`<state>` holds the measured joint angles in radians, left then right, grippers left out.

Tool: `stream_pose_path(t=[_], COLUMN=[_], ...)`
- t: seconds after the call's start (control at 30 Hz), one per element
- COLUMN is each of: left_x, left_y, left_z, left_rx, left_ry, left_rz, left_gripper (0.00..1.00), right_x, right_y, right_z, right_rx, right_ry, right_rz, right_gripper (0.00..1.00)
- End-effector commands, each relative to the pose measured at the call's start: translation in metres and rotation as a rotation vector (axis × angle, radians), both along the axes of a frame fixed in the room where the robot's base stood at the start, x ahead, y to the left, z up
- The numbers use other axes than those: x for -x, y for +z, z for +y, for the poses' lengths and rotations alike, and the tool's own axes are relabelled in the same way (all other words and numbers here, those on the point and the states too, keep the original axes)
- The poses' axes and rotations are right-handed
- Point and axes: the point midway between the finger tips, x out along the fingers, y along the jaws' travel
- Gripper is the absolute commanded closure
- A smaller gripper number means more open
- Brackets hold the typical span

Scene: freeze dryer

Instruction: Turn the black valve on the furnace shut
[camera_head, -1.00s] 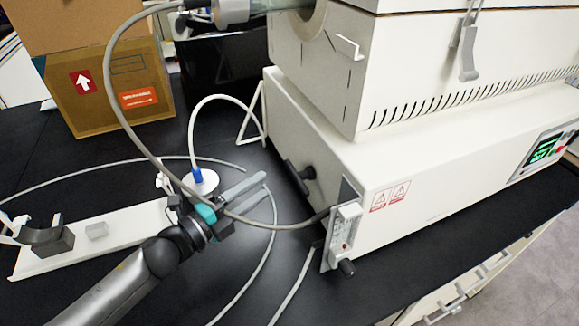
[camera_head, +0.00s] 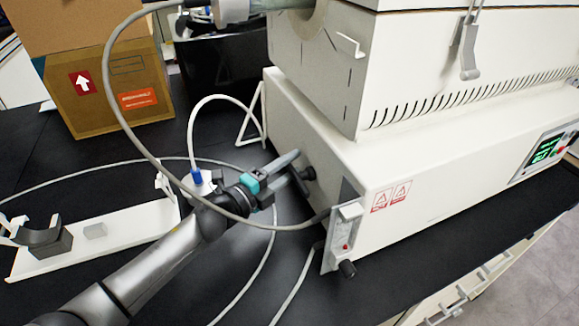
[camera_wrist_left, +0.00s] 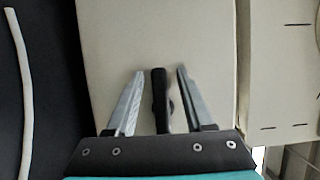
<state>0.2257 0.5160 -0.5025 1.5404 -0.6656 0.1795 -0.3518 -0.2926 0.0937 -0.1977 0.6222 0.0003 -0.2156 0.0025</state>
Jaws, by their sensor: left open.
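The black valve (camera_head: 309,173) sticks out from the left end wall of the white furnace's lower box (camera_head: 430,165). My left gripper (camera_head: 297,166) is at this wall, its fingers reaching to the valve. In the left wrist view the black valve (camera_wrist_left: 160,98) stands lengthwise between the two grey fingers of my left gripper (camera_wrist_left: 160,73). The fingers are open, with a gap showing on both sides of the valve. In the head view the fingers partly hide the valve. My right gripper is not in view.
A grey hose (camera_head: 122,112) loops across my left arm to the furnace. A white stand (camera_head: 110,240) and cardboard box (camera_head: 108,85) are at left. Black bench (camera_head: 120,165) lies between.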

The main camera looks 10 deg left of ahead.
Motion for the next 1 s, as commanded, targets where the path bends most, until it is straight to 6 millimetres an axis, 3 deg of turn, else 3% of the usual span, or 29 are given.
stream_pose_path(t=[0.13,0.6,1.0], left_x=[0.0001,0.0005,0.0005], left_y=[-0.0001,-0.0003,-0.0002], left_z=[0.0000,0.0002,0.0002], left_rx=[0.000,0.000,0.001], left_ry=[0.000,0.000,0.000], left_rz=[0.000,0.000,0.002], left_gripper=[0.47,1.00,1.00], right_x=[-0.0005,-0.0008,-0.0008], right_y=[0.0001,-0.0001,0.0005], right_z=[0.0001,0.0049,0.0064], right_rx=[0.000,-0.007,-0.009], right_ry=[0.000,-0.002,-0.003], right_rz=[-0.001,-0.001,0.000], right_gripper=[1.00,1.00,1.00])
